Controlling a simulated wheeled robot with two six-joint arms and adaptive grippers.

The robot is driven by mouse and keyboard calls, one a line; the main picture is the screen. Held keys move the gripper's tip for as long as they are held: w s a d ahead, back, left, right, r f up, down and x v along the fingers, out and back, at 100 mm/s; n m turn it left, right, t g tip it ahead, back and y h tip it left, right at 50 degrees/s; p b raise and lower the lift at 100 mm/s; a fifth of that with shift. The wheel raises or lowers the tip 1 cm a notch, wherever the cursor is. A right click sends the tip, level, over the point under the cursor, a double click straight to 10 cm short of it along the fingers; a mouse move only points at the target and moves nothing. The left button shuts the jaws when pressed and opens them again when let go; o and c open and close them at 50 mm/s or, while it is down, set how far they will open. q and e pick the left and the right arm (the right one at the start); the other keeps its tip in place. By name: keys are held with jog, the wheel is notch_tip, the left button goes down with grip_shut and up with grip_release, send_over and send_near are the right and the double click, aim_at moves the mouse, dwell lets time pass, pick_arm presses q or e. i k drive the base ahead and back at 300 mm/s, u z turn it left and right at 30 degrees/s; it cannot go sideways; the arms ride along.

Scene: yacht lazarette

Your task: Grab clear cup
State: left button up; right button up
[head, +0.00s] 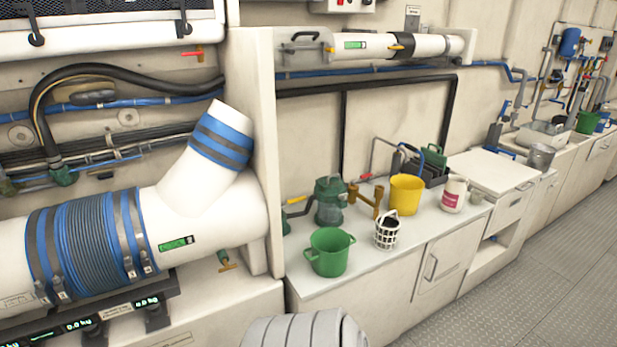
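I cannot make out a clearly transparent cup. A small pale cup-like thing (477,197) stands on the counter right of a white bottle with a red label (454,194); it is too small to tell whether it is clear. A green-topped, partly see-through canister (330,201) stands farther left on the same counter. Neither of my grippers is in view.
The white counter (375,262) also holds a green two-handled bucket (330,251), a white basket (387,231), a yellow bucket (406,194) and brass fittings (367,206). A large white pipe with blue bands (95,243) fills the left. Grey floor (530,290) is open at right.

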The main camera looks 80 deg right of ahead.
aim_at(476, 198)
jog(key=z, duration=4.55)
jog(key=i, duration=1.05)
jog(key=z, duration=0.9)
jog(key=i, duration=1.6)
jog(key=u, duration=0.3)
jog(key=i, duration=1.05)
jog(key=u, duration=1.4)
jog(key=i, duration=0.8)
jog(key=u, duration=0.65)
